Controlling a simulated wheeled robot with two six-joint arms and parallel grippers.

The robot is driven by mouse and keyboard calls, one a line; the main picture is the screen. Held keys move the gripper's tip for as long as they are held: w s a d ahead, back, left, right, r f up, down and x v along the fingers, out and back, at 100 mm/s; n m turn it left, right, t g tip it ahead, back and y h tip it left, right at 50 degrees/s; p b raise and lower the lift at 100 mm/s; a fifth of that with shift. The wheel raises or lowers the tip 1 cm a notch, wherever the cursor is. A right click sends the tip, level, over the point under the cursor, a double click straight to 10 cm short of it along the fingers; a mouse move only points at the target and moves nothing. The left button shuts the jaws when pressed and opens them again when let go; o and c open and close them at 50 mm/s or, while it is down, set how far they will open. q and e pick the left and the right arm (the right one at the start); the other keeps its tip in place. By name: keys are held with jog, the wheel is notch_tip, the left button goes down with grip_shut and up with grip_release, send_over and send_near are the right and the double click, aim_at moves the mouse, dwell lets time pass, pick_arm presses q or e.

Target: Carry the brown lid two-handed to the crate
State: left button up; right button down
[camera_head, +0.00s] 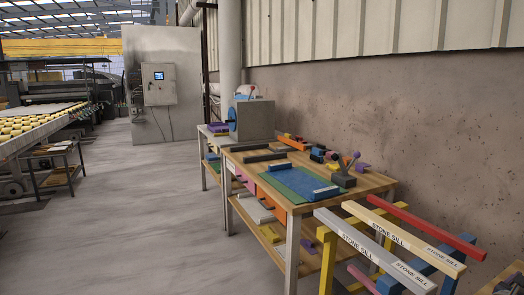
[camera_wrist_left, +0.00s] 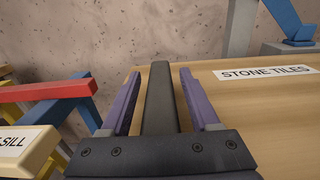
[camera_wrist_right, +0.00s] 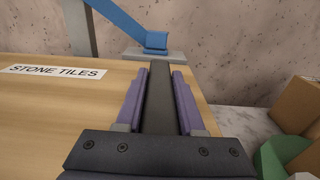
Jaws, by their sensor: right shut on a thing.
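A light brown wooden panel labelled STONE TILES fills the right of the left wrist view (camera_wrist_left: 245,105) and the left of the right wrist view (camera_wrist_right: 50,110). I cannot tell if it is the brown lid or a tabletop. My left gripper (camera_wrist_left: 160,95) is open over the panel's left end, its purple fingers on both sides of a dark bar (camera_wrist_left: 161,100) with small gaps. My right gripper (camera_wrist_right: 158,95) is at the panel's right end, its fingers close against a dark bar (camera_wrist_right: 158,100). Neither gripper shows in the head view; I cannot make out the crate.
A workbench (camera_head: 345,197) with a blue mat stands along the wall. Beams labelled STONE SILL (camera_head: 360,240) lie on a rack, bottom right. A blue arm on a grey base (camera_wrist_right: 148,50) stands behind the panel. Brown boxes (camera_wrist_right: 297,105) are at right. The floor is clear.

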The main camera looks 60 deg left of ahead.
pick_arm(q)
jog(key=shift+o, duration=0.5)
pick_arm(e)
jog(key=shift+c, duration=2.2)
grip_release()
pick_arm(q)
jog(key=o, duration=0.4)
jog(key=shift+o, duration=0.2)
pick_arm(e)
jog(key=o, duration=0.4)
jog(key=shift+o, duration=0.2)
pick_arm(q)
jog(key=shift+s, duration=0.1)
jog(key=shift+s+r+p, duration=0.3)
jog(key=shift+s+r, duration=0.05)
jog(key=shift+s, duration=0.8)
jog(key=shift+s+r+p, duration=0.35)
jog(key=shift+s, duration=0.85)
jog(key=shift+s+r+p, duration=0.3)
jog(key=shift+s+r, duration=0.05)
jog(key=shift+s, duration=0.8)
pick_arm(e)
jog(key=shift+r, duration=1.05)
